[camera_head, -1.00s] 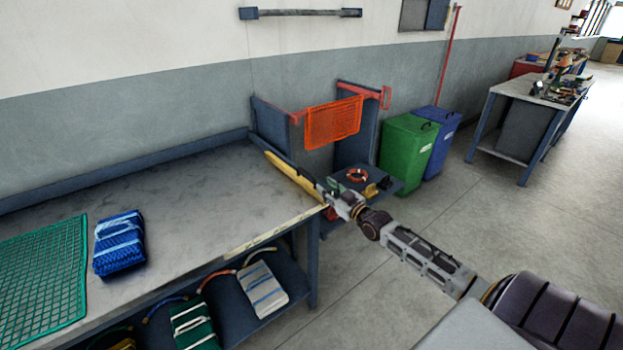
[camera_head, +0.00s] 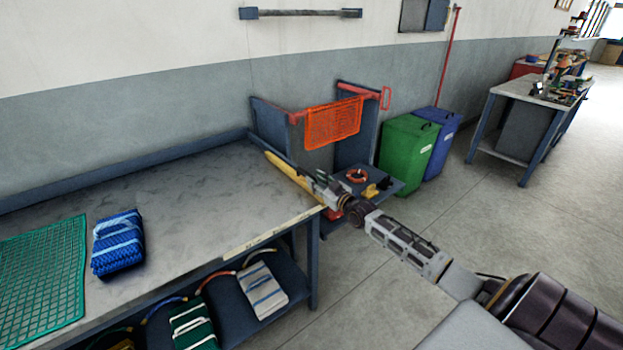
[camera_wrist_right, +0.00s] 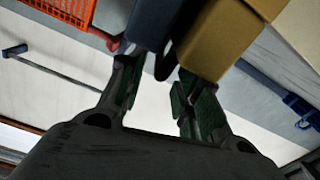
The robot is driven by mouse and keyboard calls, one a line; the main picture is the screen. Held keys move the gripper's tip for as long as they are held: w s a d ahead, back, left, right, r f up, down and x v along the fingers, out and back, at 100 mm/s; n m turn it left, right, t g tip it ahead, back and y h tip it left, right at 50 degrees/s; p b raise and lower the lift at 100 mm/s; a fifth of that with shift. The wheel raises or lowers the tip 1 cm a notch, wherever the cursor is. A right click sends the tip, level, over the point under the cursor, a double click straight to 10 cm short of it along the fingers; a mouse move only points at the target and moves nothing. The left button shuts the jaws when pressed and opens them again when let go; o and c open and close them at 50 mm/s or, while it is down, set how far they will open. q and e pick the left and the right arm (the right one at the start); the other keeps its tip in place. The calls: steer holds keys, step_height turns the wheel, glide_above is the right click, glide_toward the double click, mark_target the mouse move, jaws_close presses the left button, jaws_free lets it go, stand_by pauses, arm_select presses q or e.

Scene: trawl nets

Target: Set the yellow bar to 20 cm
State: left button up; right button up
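The yellow bar (camera_head: 285,168) lies along the right end of the workbench (camera_head: 190,190), running from the back towards the front corner. A pale marked strip (camera_head: 260,238) runs along the bench's front edge; its figures are too small to read. My right gripper (camera_head: 321,184) is at the front end of the bar and partly hides it. In the right wrist view the bar (camera_wrist_right: 228,38) is large, just beyond the right-hand finger, with a dark blue part beside it. The fingers (camera_wrist_right: 158,90) stand apart with a gap between them; contact with the bar is unclear. My left gripper is out of view.
A blue folded net (camera_head: 118,243) and a green net (camera_head: 42,270) lie on the bench. Behind the gripper stand an orange net on a rack (camera_head: 334,122) and green (camera_head: 407,144) and blue (camera_head: 440,130) bins. The bench's middle is clear.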

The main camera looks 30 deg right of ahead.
mark_target(312, 177)
steer(key=shift+w+a, duration=0.15)
steer(key=shift+w, duration=1.5)
jaws_close()
